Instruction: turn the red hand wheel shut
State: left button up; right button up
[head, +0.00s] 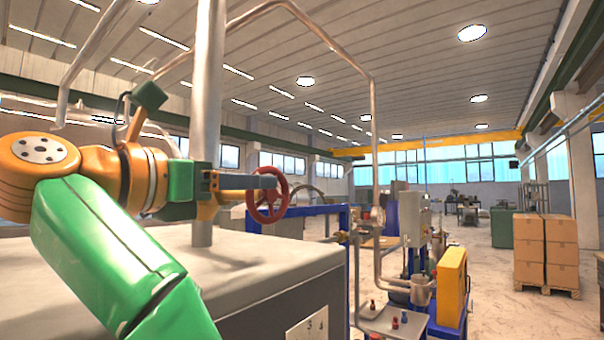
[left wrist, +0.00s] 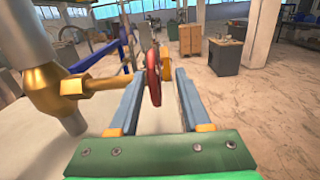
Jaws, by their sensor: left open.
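The red hand wheel (head: 270,220) stands upright in the middle of the head view, beside the pale vertical pipe. In the left wrist view the red hand wheel (left wrist: 153,80) shows nearly edge-on, with its rim between the two fingers. My left gripper (head: 270,182) reaches in from the left and its blue-grey fingers overlap the upper part of the wheel. In the left wrist view my left gripper (left wrist: 160,72) is open, with a clear gap between the rim and the right finger; the left finger is closer to the rim. My right gripper is not in view.
A pale vertical pipe (head: 207,110) rises close to my left wrist. A brass valve body (left wrist: 45,88) with its stem is left of the fingers. A large grey-topped cabinet (head: 250,262) lies below. A yellow panel (head: 452,287), machinery and stacked boxes (head: 545,250) stand to the right.

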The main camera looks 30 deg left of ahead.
aim_at(288, 189)
pick_arm(q)
jog(key=w+p, duration=0.1)
jog(key=w, duration=0.2)
jog(key=w+p, duration=0.1)
jog(key=w, duration=0.2)
jog(key=w+f+p, duration=0.1)
jog(key=w+p, duration=0.1)
jog(key=w, duration=0.1)
jog(key=shift+w+a, duration=0.1)
jog(key=shift+a, duration=0.05)
jog(key=shift+s+r, duration=0.15)
jog(key=shift+s, duration=0.5)
jog(key=shift+w, duration=0.3)
grip_shut()
